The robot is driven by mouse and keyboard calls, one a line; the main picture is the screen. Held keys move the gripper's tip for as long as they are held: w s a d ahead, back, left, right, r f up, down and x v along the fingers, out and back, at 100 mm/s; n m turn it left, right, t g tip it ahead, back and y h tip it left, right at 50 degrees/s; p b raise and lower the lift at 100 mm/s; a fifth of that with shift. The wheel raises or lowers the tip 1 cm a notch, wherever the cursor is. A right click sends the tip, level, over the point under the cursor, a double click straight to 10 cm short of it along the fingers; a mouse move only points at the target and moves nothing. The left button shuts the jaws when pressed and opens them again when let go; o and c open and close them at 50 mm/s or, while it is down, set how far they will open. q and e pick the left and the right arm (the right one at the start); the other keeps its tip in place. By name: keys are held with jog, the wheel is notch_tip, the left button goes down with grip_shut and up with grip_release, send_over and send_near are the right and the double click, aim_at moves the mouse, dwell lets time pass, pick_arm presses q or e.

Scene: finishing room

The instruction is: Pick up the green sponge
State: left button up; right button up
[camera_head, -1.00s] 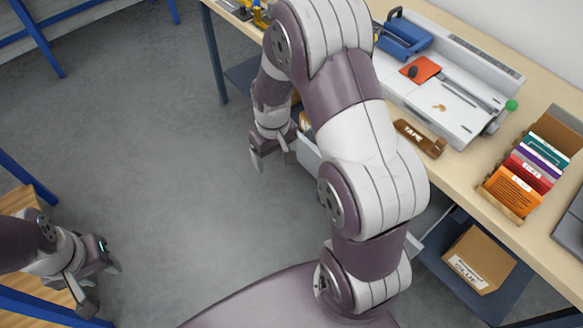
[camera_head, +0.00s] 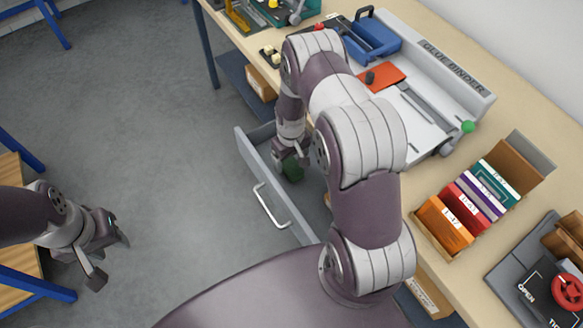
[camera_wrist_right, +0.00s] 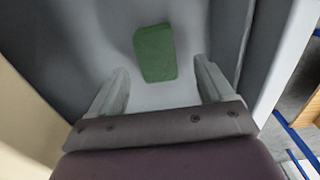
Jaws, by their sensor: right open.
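The green sponge (camera_head: 292,171) lies inside an open grey drawer (camera_head: 262,172) under the workbench. In the right wrist view the sponge (camera_wrist_right: 155,53) is a green block on the drawer floor, ahead of and between the fingertips. My right gripper (camera_wrist_right: 162,85) is open and empty, with its fingers reaching down into the drawer. In the head view my right gripper (camera_head: 290,158) is just by the sponge and partly covers it. My left gripper (camera_head: 112,262) is at the lower left, away from the drawer, with its fingers apart and nothing between them.
The drawer's walls stand close around my right gripper. The bench top (camera_head: 420,185) holds a glue binder (camera_head: 440,75), a blue tool (camera_head: 372,40), a rack of coloured booklets (camera_head: 470,205) and a device with a red knob (camera_head: 568,290). Open grey floor (camera_head: 150,110) lies left of the drawer.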

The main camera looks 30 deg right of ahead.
aim_at(292, 167)
jog(key=f, duration=0.4)
jog(key=shift+s+d, duration=0.15)
jog(key=shift+d, duration=0.1)
jog(key=shift+a+r, duration=0.1)
jog(key=c, duration=1.1)
notch_tip(292, 167, up, 10)
